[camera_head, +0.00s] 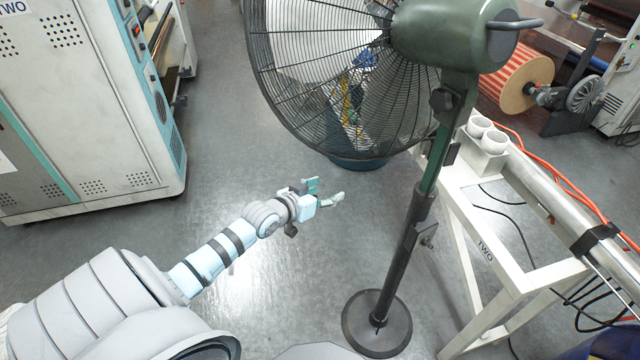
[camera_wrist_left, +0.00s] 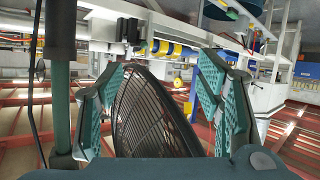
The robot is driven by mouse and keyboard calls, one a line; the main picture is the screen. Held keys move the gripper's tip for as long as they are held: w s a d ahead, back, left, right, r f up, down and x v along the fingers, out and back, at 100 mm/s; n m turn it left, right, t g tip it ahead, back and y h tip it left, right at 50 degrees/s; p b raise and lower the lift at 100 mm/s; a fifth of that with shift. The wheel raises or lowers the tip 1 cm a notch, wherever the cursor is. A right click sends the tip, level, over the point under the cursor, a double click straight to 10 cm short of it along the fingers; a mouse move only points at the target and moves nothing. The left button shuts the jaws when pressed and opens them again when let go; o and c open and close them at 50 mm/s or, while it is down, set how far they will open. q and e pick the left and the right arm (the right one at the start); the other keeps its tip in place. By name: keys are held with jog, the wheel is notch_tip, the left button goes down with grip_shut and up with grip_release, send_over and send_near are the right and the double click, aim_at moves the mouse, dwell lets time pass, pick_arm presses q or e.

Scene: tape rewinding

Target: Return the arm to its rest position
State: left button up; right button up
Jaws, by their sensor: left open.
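My left gripper (camera_head: 327,192) is open and empty in the head view, held out in front of me over the grey floor. My left arm (camera_head: 225,245) is stretched forward from the lower left. In the left wrist view the two green-padded fingers of the left gripper (camera_wrist_left: 168,105) stand wide apart. The black grille of a fan (camera_wrist_left: 140,110) shows between and beyond them, with nothing gripped. My right gripper is not in either view.
A large pedestal fan (camera_head: 455,40) stands just right of the gripper, its round base (camera_head: 377,322) on the floor. A white frame (camera_head: 478,250) with a roller is at right. A white cabinet (camera_head: 75,95) is at upper left. Floor between cabinet and fan is clear.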

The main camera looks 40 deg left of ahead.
pick_arm(q)
jog(key=shift+s+a+f, duration=0.15)
jog(key=shift+s+f, duration=0.15)
jog(key=shift+f, duration=0.35)
jog(key=shift+s+a+f, duration=0.1)
jog(key=shift+s+f, duration=0.2)
jog(key=shift+f, duration=0.3)
jog(key=s+a+f+m+g+y, duration=0.1)
jog(key=s+f+g, duration=0.2)
jog(key=s+f, duration=0.75)
jog(key=s+a+f+g+y, duration=0.25)
jog(key=s+f, duration=0.45)
jog(key=f, duration=0.7)
jog(key=s+d+f+g, duration=0.2)
jog(key=s+d+f, duration=0.2)
jog(key=s, duration=0.5)
jog(key=s+d+f+g+h, duration=0.1)
jog(key=s+d+f, duration=0.3)
jog(key=s, duration=0.5)
jog(key=s+d+f+g+h+b, duration=0.1)
jog(key=s+d+f+g, duration=0.2)
jog(key=s+d, duration=0.4)
jog(key=shift+s+d+f+m+g, duration=0.2)
jog(key=shift+s+f+m+g, duration=0.15)
jog(key=shift+s+f, duration=0.55)
